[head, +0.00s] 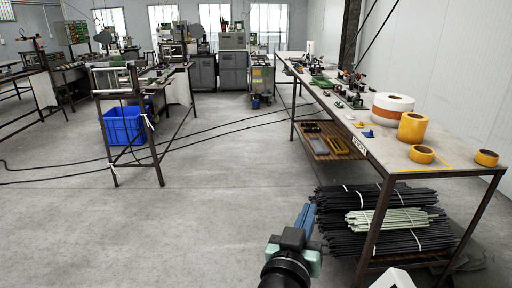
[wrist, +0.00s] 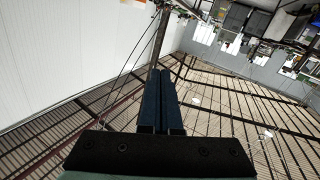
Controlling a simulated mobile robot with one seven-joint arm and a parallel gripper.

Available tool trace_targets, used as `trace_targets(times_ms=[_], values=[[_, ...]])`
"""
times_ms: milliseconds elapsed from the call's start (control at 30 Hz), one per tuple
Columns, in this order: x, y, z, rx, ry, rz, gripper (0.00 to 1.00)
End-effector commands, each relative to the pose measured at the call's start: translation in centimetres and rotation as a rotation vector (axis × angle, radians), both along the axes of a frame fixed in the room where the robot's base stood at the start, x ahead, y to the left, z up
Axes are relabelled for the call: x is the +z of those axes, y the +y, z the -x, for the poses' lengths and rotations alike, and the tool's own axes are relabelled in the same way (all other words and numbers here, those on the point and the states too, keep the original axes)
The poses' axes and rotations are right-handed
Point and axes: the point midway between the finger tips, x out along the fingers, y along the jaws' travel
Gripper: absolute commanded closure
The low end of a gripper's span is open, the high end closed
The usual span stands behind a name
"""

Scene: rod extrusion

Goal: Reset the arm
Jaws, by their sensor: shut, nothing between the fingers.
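My gripper (head: 304,217) is in the lower middle of the head view, at the end of my black and teal wrist. Its blue fingers point up and away over the grey floor, left of the stacked rods. In the wrist view the two dark blue fingers (wrist: 161,88) lie side by side, shut, with nothing between them. The rest of my arm is mostly out of view below.
A long workbench (head: 440,158) on the right bears tape rolls (head: 412,127) and tools. Bundles of black and pale green rods (head: 390,218) lie under it, close to my gripper. A blue crate (head: 122,125) stands by a frame table at left. Dark cables (head: 75,168) cross the otherwise open floor.

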Motion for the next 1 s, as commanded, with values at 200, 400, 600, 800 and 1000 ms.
trace_targets(times_ms=[200,400,600,800,1000], values=[[17.1,3.8,2.5,0.155,-0.314,-0.029,1.0],[30.1,7.1,8.8,0.302,-0.594,-0.024,1.0],[37.5,9.3,15.2,0.406,-0.792,-0.001,1.0],[39.4,10.0,17.5,0.438,-0.855,0.009,1.0],[39.4,10.0,17.5,0.439,-0.854,0.009,1.0]])
